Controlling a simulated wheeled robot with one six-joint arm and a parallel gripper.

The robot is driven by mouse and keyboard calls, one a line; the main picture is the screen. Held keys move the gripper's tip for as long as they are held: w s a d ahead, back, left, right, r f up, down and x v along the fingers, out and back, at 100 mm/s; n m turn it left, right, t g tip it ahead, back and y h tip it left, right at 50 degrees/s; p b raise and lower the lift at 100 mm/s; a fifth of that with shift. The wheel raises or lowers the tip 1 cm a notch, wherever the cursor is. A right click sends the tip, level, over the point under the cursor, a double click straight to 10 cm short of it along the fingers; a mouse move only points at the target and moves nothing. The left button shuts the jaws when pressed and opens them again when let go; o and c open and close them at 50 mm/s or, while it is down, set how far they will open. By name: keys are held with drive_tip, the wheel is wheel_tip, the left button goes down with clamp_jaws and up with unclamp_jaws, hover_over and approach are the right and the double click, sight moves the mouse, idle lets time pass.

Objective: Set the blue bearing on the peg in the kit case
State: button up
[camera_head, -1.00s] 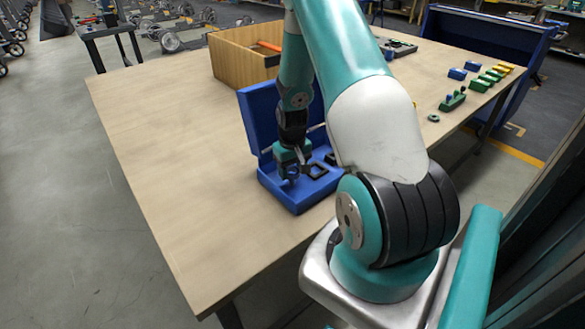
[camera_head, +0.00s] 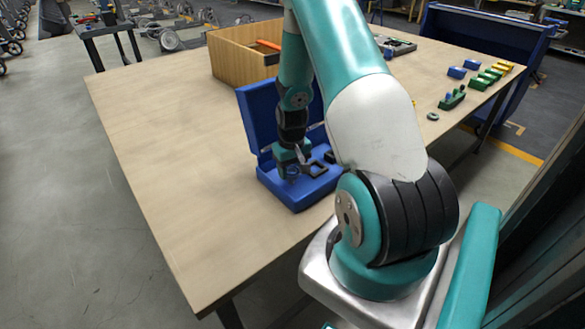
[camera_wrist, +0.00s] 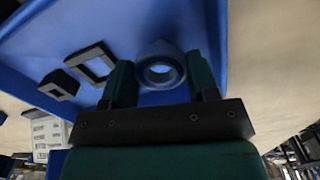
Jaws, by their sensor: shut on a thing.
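The blue kit case (camera_head: 300,193) stands open on the table, its lid (camera_head: 259,118) raised at the back left. My gripper (camera_head: 292,172) is low over the left part of the case. In the wrist view my gripper (camera_wrist: 160,82) is shut on the blue bearing (camera_wrist: 160,47), a ring held between the two dark green fingers with its hole showing. The peg does not show; the bearing and fingers may hide it. I cannot tell whether the bearing is around it.
A dark square frame (camera_wrist: 92,64) and a smaller dark block (camera_wrist: 58,85) are in the case beside my gripper. A wooden box (camera_head: 232,58) stands behind the case. Coloured parts (camera_head: 480,84) and a small ring (camera_head: 432,116) lie at the table's right. The left of the table is clear.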

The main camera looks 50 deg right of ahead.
drive_tip(key=shift+f+b, duration=1.1)
drive_tip(key=shift+f, duration=0.65)
drive_tip(key=o, duration=1)
drive_tip(key=shift+o, duration=0.2)
wheel_tip(320, 180, up, 18)
drive_tip(key=shift+f, duration=0.25)
